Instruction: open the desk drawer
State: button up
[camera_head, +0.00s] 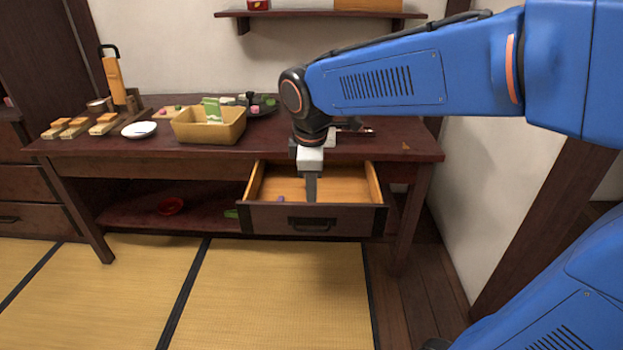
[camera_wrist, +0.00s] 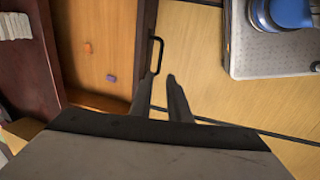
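The desk (camera_head: 380,148) has a dark red top. Its drawer (camera_head: 350,222) stands pulled out, and the light wood interior shows. The dark handle (camera_head: 312,222) is on the drawer front and also shows in the wrist view (camera_wrist: 160,55). My gripper (camera_head: 311,198) points down at the drawer front in the head view. In the wrist view my gripper (camera_wrist: 159,76) has its two fingers apart, with the near end of the handle seen between or just beyond the tips. I cannot tell whether a finger touches the handle.
Tatami floor (camera_head: 270,290) before the desk is clear.

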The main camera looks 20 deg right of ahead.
jog(key=shift+s+a+r, duration=0.1)
jog(key=shift+s+r, duration=0.05)
jog(key=shift+r, duration=0.55)
jog(key=shift+s+r, duration=0.1)
jog(key=shift+r, duration=0.55)
jog(key=s+d+f+m+t, duration=0.1)
jog(key=s+d+f+m, duration=0.2)
jog(key=s+d+m, duration=0.3)
jog(key=s+d+f+m+t, duration=0.1)
jog(key=s+d+f+m, duration=0.3)
jog(key=s, duration=0.8)
jog(key=d+m, duration=0.2)
jog(key=m, duration=0.2)
jog(key=shift+t+y, duration=0.3)
jog(key=shift+t, duration=0.1)
